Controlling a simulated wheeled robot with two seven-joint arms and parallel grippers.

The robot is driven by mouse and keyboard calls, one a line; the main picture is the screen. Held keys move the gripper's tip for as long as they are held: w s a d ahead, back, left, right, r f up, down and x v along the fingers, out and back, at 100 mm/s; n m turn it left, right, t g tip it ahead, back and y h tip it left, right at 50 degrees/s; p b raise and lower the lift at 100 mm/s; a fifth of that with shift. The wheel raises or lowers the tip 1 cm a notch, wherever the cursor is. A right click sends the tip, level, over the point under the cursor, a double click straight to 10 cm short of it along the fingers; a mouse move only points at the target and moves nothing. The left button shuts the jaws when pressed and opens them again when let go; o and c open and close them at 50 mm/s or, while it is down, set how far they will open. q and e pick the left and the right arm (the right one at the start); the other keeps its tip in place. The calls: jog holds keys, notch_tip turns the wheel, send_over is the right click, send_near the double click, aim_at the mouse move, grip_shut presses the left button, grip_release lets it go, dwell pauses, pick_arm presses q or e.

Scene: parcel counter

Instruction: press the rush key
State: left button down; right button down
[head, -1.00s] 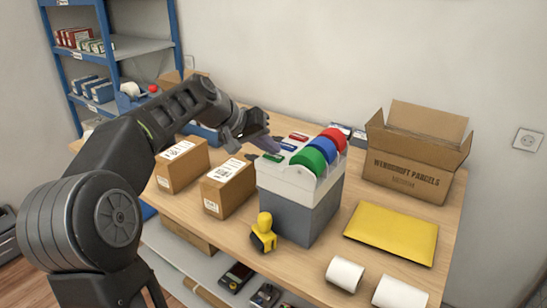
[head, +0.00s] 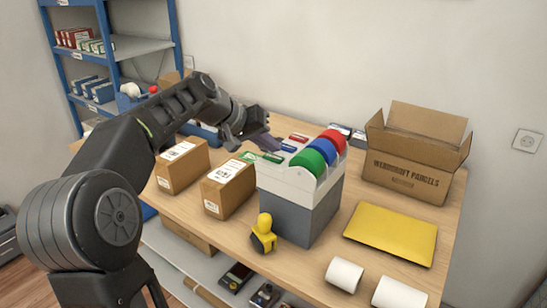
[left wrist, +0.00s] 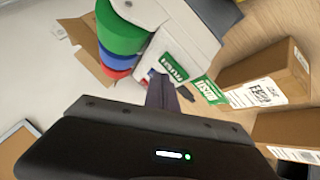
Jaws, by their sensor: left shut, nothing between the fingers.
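The label dispenser (head: 300,215) is a grey and white box with green, blue and red rolls on top. Its sloped face has red, blue and green (head: 272,157) marked strips. In the left wrist view, the green strip on the dispenser (left wrist: 174,69) bears upside-down lettering that looks like RUSH. A second green piece with similar lettering (left wrist: 208,90) sticks out beside it. My left gripper (head: 272,143) is shut and empty, its tips at the dispenser's upper left face. The fingers hide part of that face; I cannot make out the key or tell whether they touch it.
Two taped cartons (head: 229,190) stand left of the dispenser. A yellow-handled stamp (head: 264,234) is in front. A yellow envelope (head: 391,234), an open box (head: 412,170) and white rolls (head: 344,274) are to the right. Blue shelving (head: 110,60) is behind left.

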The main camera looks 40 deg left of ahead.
aim_at(270, 158)
pick_arm(q)
jog(key=shift+r, duration=0.1)
jog(key=shift+r+p, duration=2.35)
jog(key=shift+r, duration=0.55)
